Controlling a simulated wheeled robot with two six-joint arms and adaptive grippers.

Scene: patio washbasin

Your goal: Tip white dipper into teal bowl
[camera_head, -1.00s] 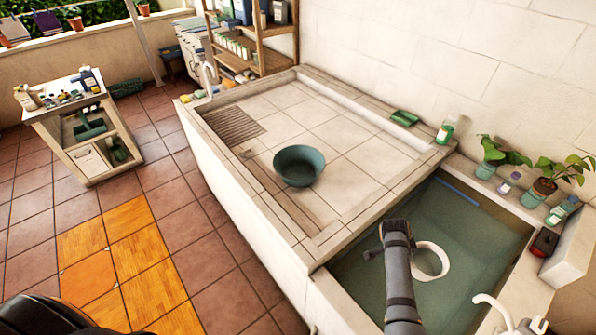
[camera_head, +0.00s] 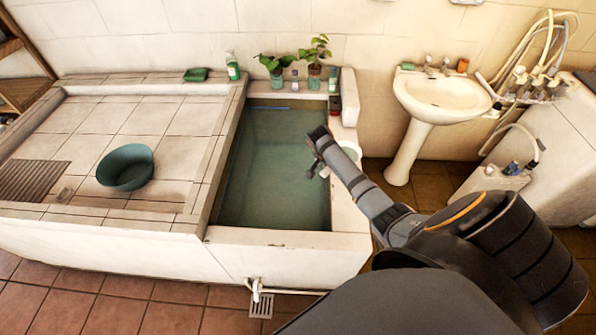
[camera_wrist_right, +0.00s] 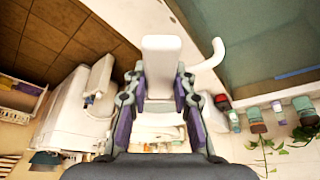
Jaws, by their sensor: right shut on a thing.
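The teal bowl (camera_head: 125,168) stands upright on the tiled slab at the left of the head view, and its inside looks empty. The white dipper (camera_wrist_right: 162,58) is between the fingers of my right gripper (camera_wrist_right: 163,88), which is shut on it. Its curved hook end points up to the right in the wrist view. The dipper's contents cannot be seen. My left gripper is not in view.
The water basin (camera_head: 275,165) has a raised pale rim. Potted plants (camera_head: 314,62), a green bottle (camera_head: 232,66) and a green sponge (camera_head: 197,75) stand along the back ledge. A pedestal sink (camera_head: 440,98) is to the right. The slab around the bowl is mostly clear.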

